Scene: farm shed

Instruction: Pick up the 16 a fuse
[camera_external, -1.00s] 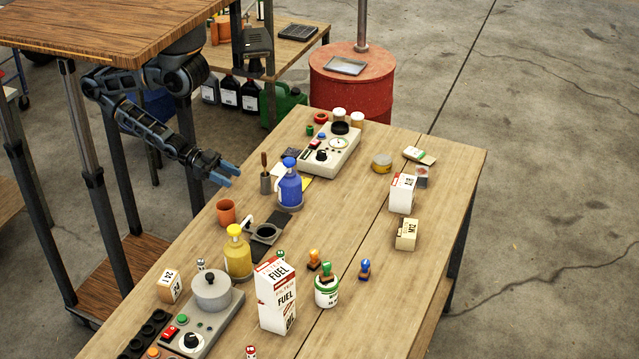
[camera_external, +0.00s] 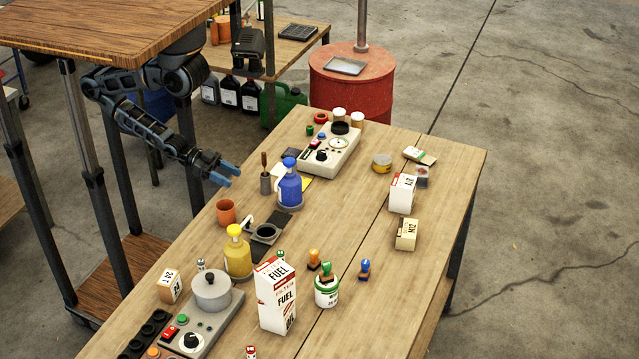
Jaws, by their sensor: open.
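Several small fuse-like cylinders with coloured ends stand on the wooden workbench (camera_external: 400,285), and their ratings are too small to read. One small cylinder with a green end (camera_external: 280,256) is behind the stacked FUEL filter boxes. One with a red end (camera_external: 250,352) is at the near edge of the picture. A pale one (camera_external: 201,265) is by the grey pot. I cannot tell which is the 16 A fuse. My gripper (camera_external: 230,174) has blue fingertips, is open and empty, and is above the bench's left edge, left of the blue pump bottle (camera_external: 290,187).
The FUEL boxes (camera_external: 277,298), yellow bottle (camera_external: 238,255), stamps and a white tub (camera_external: 327,292) crowd the near middle. A gauge device (camera_external: 330,150) is at the back. The bench's right side has bare stretches. A wooden top (camera_external: 110,30) is above my arm.

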